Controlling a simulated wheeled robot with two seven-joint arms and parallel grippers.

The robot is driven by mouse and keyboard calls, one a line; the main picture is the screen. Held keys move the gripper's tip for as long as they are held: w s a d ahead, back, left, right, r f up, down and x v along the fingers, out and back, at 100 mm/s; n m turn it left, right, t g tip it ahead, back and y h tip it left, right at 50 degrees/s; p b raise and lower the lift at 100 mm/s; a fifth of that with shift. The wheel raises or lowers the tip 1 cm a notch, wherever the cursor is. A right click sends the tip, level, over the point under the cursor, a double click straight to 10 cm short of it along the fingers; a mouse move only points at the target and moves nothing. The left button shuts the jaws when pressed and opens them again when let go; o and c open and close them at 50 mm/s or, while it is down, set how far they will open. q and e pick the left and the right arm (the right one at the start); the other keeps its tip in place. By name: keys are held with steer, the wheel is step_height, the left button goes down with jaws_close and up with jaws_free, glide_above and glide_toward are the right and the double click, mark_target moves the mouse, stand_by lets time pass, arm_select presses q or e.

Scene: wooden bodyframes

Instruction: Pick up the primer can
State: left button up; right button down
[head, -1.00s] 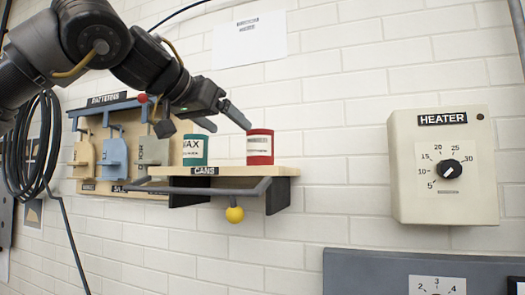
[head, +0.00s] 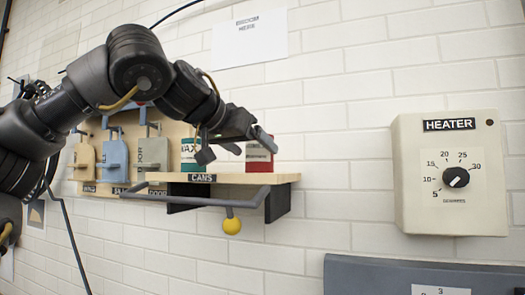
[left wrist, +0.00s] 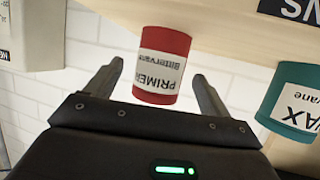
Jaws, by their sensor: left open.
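The primer can (head: 262,149) is red with a white label and stands upright at the right part of the wooden cans shelf (head: 225,177). In the left wrist view the primer can (left wrist: 161,65) appears upside down, its label reading "PRIMER", between the two spread fingers. My left gripper (head: 237,146) is open and in front of the can, partly hiding it in the head view. It also shows in the left wrist view (left wrist: 158,88). Whether a finger touches the can I cannot tell. My right gripper is not in view.
A green wax can (head: 190,151) stands left of the primer can, partly behind my gripper. A dark bar with a yellow ball (head: 232,226) runs in front of the shelf. Patterns (head: 153,153) hang at left. A heater box (head: 450,172) is at right.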

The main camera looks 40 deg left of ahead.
mark_target(260, 154)
arm_select(q)
steer(key=p+x, duration=0.2)
steer(key=x, duration=0.2)
steer(key=shift+w+a, duration=0.15)
steer(key=shift+w, duration=0.25)
steer(key=shift+w+f, duration=0.1)
steer(key=shift+s, duration=0.3)
steer(key=shift+c, duration=0.3)
steer(key=shift+s, duration=0.1)
steer(key=shift+c, duration=1.1)
steer(key=c, duration=1)
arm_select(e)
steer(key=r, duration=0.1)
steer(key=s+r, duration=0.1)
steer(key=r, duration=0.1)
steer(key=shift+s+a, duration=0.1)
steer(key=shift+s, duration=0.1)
